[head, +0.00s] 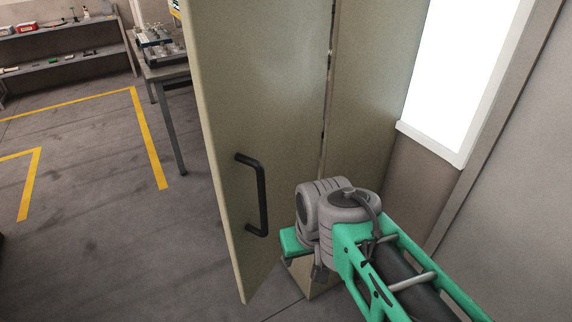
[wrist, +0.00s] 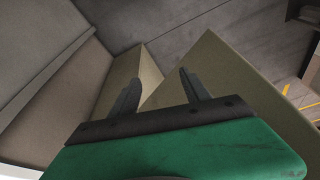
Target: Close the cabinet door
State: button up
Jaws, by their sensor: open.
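The cabinet door (head: 262,110) is a tall beige panel, standing open in the head view. A black bar handle (head: 258,195) is on its lower part. A narrow dark gap separates the door from the beige cabinet side (head: 372,80) at right. My gripper is right of the handle and apart from it, low by the door; its fingers are mostly hidden behind my wrist in the head view. In the wrist view my gripper (wrist: 160,75) is open and empty, with two dark fingers. A beige panel edge (wrist: 220,75), seemingly the door, is close to the right finger.
A bright window (head: 462,75) and a grey wall (head: 515,190) are on the right. A metal table (head: 165,72) and a shelf (head: 65,45) stand at the back left. The floor (head: 90,215) left of the door is clear, with yellow lines.

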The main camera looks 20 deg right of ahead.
aim_at(259, 68)
jog(key=z, duration=1.3)
jog(key=k, duration=1.35)
jog(key=u, duration=1.65)
jog(key=i, duration=0.5)
jog(key=u, duration=0.1)
